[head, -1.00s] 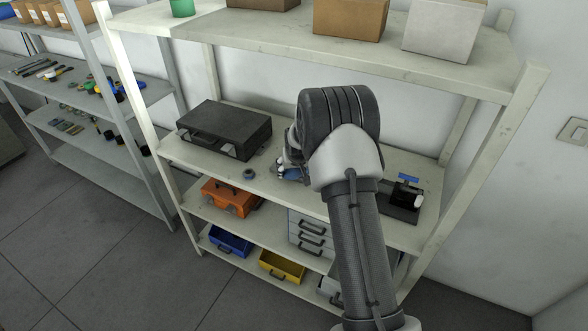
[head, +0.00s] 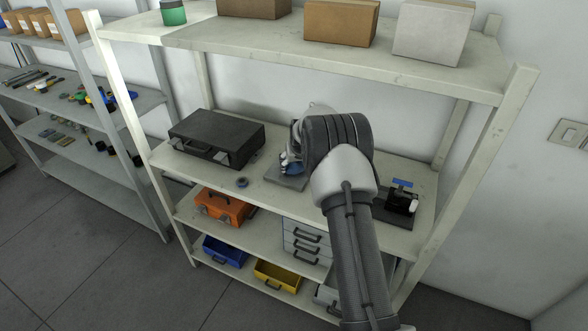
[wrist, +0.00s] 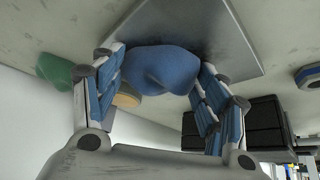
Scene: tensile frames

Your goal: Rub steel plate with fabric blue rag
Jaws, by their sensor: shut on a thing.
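The blue rag (wrist: 160,70) is a bunched lump between the two fingers of my gripper (wrist: 163,64) in the wrist view. My gripper is shut on it. The grey steel plate (wrist: 225,35) lies flat on the shelf, and the rag is over it. I cannot tell whether the rag presses on the plate. In the head view the front of the plate (head: 284,181) shows beside my arm, with a bit of the blue rag (head: 291,168) above it. My arm hides the rest.
A black device with a blue handle (head: 402,196) is to the right. In the wrist view, a green thing (wrist: 55,70) and a tan round thing (wrist: 127,96) are near the fingers.

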